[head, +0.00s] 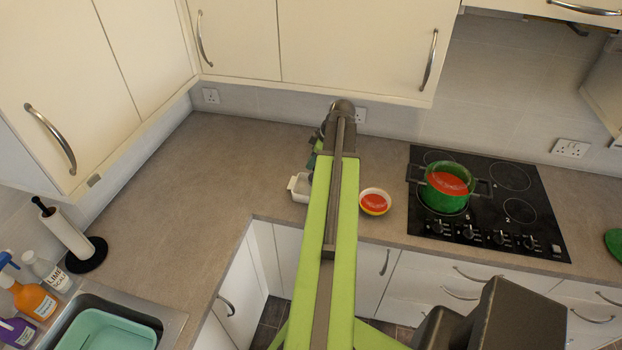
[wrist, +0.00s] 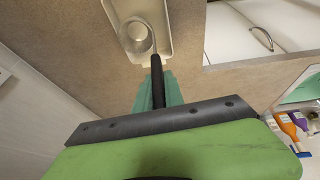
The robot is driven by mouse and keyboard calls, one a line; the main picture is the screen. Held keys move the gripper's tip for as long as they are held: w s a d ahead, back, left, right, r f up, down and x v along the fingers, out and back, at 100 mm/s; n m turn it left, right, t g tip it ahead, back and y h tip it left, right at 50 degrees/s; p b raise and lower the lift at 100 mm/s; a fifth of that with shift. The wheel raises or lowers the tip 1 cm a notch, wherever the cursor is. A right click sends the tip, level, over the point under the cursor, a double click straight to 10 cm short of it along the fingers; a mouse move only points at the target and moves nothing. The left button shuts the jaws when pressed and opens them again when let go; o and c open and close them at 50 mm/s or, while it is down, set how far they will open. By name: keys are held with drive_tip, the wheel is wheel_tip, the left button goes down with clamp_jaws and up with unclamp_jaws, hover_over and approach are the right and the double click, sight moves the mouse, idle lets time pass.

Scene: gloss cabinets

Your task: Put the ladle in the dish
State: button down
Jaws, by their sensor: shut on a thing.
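My gripper (wrist: 158,90) is shut on the dark handle of the ladle (wrist: 157,84) in the wrist view. The ladle's metal neck curves to a round bowl that overlaps the white rectangular dish (wrist: 164,14). I cannot tell whether the ladle touches the dish or hangs above it. In the head view the dish (head: 299,188) stands on the counter just left of my arm, which hides part of it. My gripper (head: 313,158) shows there only as a teal edge beside the arm, and the ladle is hidden.
A small bowl (head: 375,202) with red contents stands right of my arm. A green pot (head: 443,195) sits on the black hob (head: 519,211). A paper towel holder (head: 66,230), bottles and a sink are at left. The counter's back left is clear; wall cabinets overhang it.

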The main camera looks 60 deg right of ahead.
wheel_tip(320, 180, down, 5)
drive_tip(key=b, duration=0.4)
drive_tip(key=shift+w+a+r, duration=0.1)
drive_tip(key=shift+r, duration=0.1)
drive_tip(key=c, duration=1.4)
unclamp_jaws()
drive_tip(key=shift+c, duration=0.2)
drive_tip(key=shift+r, duration=0.1)
drive_tip(key=p+v, duration=1.1)
drive_tip(key=v, duration=0.1)
